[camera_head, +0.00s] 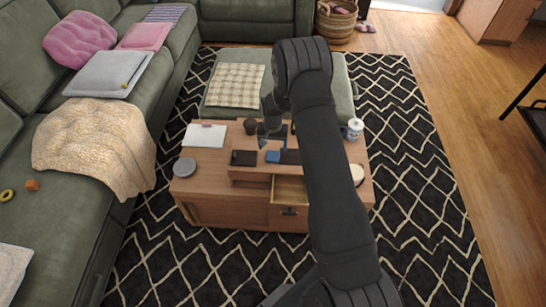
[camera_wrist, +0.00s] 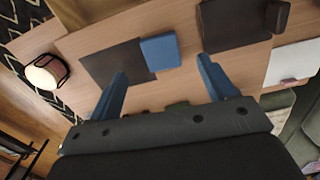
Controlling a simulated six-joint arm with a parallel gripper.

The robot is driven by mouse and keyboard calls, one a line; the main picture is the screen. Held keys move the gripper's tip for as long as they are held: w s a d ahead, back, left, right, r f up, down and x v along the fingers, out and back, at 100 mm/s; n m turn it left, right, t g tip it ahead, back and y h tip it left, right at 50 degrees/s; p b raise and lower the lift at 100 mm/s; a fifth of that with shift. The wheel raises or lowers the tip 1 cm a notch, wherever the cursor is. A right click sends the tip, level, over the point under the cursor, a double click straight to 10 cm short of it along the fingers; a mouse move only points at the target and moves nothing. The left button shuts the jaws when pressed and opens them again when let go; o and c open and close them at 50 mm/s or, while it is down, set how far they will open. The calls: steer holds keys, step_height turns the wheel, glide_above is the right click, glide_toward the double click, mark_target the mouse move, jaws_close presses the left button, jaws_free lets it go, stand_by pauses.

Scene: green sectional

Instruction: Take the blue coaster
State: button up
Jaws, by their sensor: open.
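The blue coaster (camera_head: 272,156) is a small flat square on the wooden coffee table (camera_head: 215,165). In the wrist view the coaster (camera_wrist: 160,52) lies at the edge of a dark rectangular mat (camera_wrist: 112,62); I cannot tell whether it overlaps the mat. My gripper (camera_head: 272,134) is over the table, near the coaster. In the wrist view my gripper (camera_wrist: 163,72) has its two blue fingers spread apart with nothing between them. The coaster appears beyond the fingertips, between their lines, and is not held.
A dark flat rectangle (camera_head: 244,158) lies left of the coaster, with a brown cup (camera_head: 250,126) behind. White paper (camera_head: 205,135) and a grey disc (camera_head: 184,167) are on the left. An open drawer (camera_head: 289,190) juts out in front. A white canister (camera_head: 355,129) stands right.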

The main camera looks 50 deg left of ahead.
mark_target(273, 155)
steer(key=shift+w+a+f, duration=0.1)
steer(key=shift+w+f, duration=0.05)
steer(key=shift+f, duration=1)
steer(key=shift+w+a+f, duration=0.1)
steer(key=shift+a+f, duration=0.05)
steer(key=shift+f, duration=1)
steer(key=shift+w+a+f, duration=0.1)
steer(key=shift+w+f, duration=0.05)
steer(key=shift+f, duration=1)
steer(key=c, duration=1.1)
steer(key=shift+o, duration=0.2)
steer(key=shift+r, duration=0.1)
